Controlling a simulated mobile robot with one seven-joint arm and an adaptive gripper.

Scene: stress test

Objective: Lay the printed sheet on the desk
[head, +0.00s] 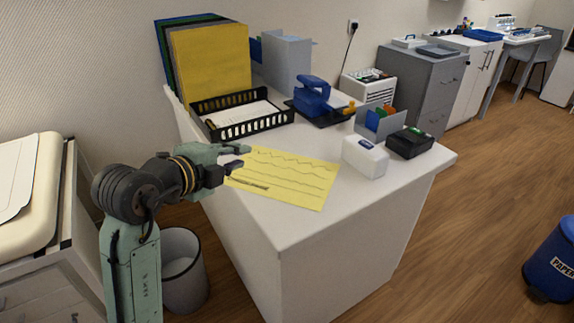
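The printed sheet (285,176) is yellow with dark wavy lines and a dark strip of print near its lower left. It appears flat on the white desk (290,222), in the desk's front left part, close to the front edge. My gripper (241,157) is at the sheet's left end, coming in from the left. Its two fingers are apart, with a gap between the tips, and nothing is clearly pinched between them. The gripper hides part of the sheet's left edge, and I cannot tell whether it touches the sheet.
A black letter tray (256,130) with paper stands behind the sheet. A white box (365,157) and a black box (410,142) stand to its right. A blue hole punch (312,96) and upright folders (212,62) are farther back. A waste bin (183,275) stands left of the desk.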

